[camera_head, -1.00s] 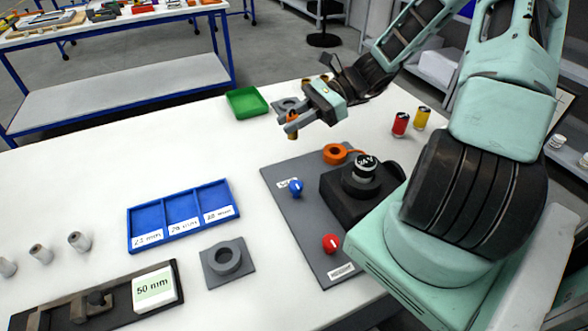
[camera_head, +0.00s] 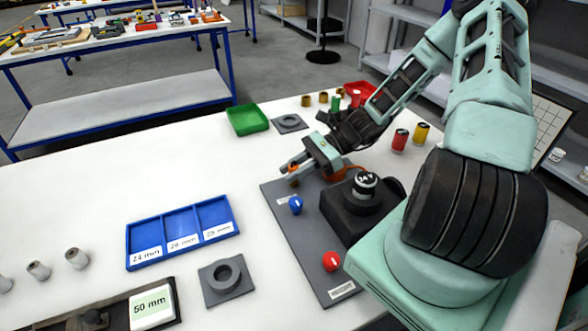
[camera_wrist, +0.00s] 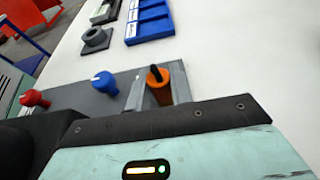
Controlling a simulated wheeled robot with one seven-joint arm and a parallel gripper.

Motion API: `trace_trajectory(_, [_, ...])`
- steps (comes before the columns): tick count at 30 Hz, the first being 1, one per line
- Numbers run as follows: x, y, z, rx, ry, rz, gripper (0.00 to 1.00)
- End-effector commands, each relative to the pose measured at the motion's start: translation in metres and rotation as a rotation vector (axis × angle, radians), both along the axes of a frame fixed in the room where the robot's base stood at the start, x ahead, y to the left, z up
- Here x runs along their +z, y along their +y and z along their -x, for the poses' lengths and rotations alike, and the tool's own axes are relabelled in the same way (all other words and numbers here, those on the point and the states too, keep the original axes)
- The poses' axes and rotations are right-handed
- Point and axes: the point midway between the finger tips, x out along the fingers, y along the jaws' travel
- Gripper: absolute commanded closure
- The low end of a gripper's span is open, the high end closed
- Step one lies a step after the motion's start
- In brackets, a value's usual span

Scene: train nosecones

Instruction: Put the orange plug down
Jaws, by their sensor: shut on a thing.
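The orange plug (camera_wrist: 172,84) sits between the two fingers of my gripper (camera_wrist: 158,92) in the wrist view, with a dark tip or opening showing at its top. In the head view my gripper (camera_head: 291,173) is over the far left part of the grey panel (camera_head: 312,268). I cannot tell whether the plug touches the panel.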

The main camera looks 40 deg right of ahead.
Motion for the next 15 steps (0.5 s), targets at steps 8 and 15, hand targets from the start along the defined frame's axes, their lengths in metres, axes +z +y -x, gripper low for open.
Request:
trace_trajectory(8, [-0.0012, -0.0002, 0.0003, 0.0, 0.002, 0.003, 0.56])
trace_trajectory(15, [0.0003, -0.0042, 0.001, -0.002, 0.0, 0.002, 0.56])
